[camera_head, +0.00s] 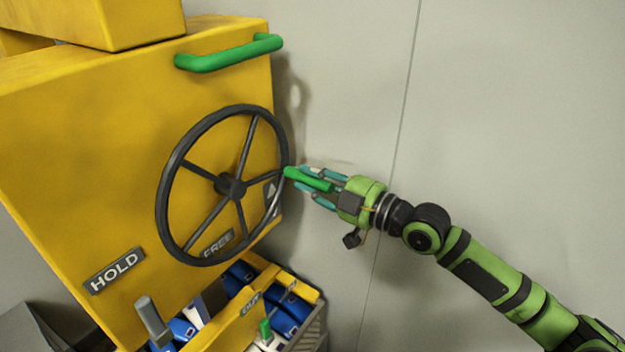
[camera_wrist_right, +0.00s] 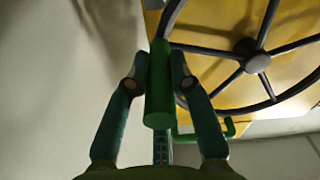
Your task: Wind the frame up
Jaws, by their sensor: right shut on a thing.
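A black spoked handwheel (camera_head: 231,187) is mounted on the front of a yellow machine body (camera_head: 90,140). A green handle (camera_head: 308,180) sticks out from the wheel's rim on its right side. My right gripper (camera_head: 318,184) is shut on this green handle, with its fingers on both sides of it. In the right wrist view the handle (camera_wrist_right: 159,85) stands between the two fingers, and the wheel (camera_wrist_right: 255,60) shows at upper right. My left gripper is not in view.
A fixed green bar (camera_head: 230,53) runs along the machine's top edge. Below are a HOLD plate (camera_head: 114,270), a FREE plate (camera_head: 218,243), a grey lever (camera_head: 152,320) and a yellow frame holding blue packs. The grey wall (camera_head: 500,120) at right is bare.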

